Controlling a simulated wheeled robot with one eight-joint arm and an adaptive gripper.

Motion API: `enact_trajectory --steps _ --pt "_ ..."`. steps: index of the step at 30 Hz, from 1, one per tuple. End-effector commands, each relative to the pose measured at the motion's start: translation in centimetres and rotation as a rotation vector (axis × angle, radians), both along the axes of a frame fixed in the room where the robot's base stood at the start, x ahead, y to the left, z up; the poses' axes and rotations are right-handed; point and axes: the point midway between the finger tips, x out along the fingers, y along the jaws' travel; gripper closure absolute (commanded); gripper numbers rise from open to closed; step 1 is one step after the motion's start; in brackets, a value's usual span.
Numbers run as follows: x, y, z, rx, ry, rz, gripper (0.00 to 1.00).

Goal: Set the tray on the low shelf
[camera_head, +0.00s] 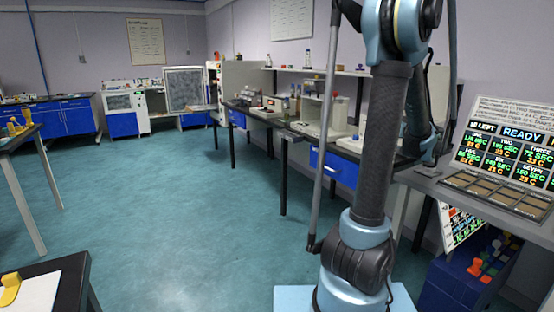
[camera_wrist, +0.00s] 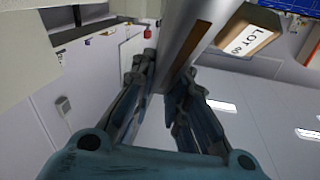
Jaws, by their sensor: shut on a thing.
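In the wrist view my gripper (camera_wrist: 167,78) is shut on a long grey metal piece (camera_wrist: 180,40), taken to be the tray, seen nearly edge-on. It runs from between the fingers to the top edge of the view, and a brown strip shows on its side. A tan block labelled "LOT 60" (camera_wrist: 245,38) is close to its right; I cannot tell whether it rests on it. My gripper and the held tray are out of the head view. I cannot pick out the low shelf with certainty.
In the head view a counter with a lit display (camera_head: 508,150) and a slotted panel (camera_head: 500,196) stands at right, above a blue bin (camera_head: 450,285). A long bench (camera_head: 270,112) lines the wall. The middle floor (camera_head: 170,200) is clear. A table (camera_head: 60,275) is at lower left.

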Motion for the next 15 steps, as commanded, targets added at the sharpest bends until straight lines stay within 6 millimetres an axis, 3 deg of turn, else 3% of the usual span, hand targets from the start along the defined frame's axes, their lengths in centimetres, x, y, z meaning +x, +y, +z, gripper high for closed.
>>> enact_trajectory --steps 15 --pt "8.4 8.7 -6.2 0.000 0.000 -0.104 1.00"
